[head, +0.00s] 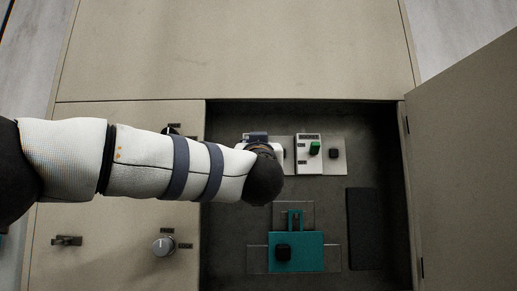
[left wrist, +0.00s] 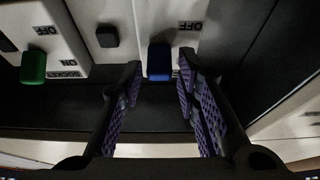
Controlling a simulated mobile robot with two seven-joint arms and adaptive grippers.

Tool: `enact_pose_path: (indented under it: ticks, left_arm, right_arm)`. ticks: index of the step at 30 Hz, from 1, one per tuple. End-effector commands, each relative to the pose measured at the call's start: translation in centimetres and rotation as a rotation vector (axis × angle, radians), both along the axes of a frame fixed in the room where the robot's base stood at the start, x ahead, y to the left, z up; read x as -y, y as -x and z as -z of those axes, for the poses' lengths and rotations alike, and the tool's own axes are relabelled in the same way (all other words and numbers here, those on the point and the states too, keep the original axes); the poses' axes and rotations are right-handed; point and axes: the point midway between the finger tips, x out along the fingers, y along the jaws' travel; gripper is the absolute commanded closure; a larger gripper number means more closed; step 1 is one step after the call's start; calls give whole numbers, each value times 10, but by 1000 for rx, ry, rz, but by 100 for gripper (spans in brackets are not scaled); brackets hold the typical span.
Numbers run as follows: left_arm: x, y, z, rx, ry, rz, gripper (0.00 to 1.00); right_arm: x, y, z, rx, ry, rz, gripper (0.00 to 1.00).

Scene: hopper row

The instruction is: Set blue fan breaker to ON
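The blue breaker lever (left wrist: 160,62) shows in the left wrist view on a white breaker body (left wrist: 170,18). An upside-down OFF label is printed above and right of the lever there; no ON label of this breaker is visible. My left gripper (left wrist: 159,72) is open, with one finger on each side of the blue lever; I cannot tell whether either touches it. In the head view my left wrist covers the blue lever and most of the gripper. My right gripper is in neither view.
Beside it is a white breaker with a green lever (head: 315,148) and a small black knob (head: 333,153). A teal block (head: 308,254) sits lower in the recess. The open cabinet door (head: 465,160) stands at right. A round knob (head: 163,246) is on the left panel.

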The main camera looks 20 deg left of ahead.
Motion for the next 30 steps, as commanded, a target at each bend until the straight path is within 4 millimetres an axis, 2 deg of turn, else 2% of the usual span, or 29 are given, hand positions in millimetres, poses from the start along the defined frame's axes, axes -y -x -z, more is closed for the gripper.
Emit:
enact_pose_path:
  ticks: [1, 3, 10, 21, 30]
  left_arm:
    - [0, 0, 0, 0, 0, 0, 89]
    - [0, 0, 0, 0, 0, 0, 100]
    - [-1, 0, -2, -24, 8, -4, 100]
    - [-2, -3, -14, -287, 91, -8, 100]
    - [-1, -4, -14, -352, 102, 0, 100]
  right_arm:
    - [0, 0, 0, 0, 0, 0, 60]
    - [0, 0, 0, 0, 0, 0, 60]
    - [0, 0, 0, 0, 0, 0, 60]
    - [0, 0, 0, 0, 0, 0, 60]
    - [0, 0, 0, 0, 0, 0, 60]
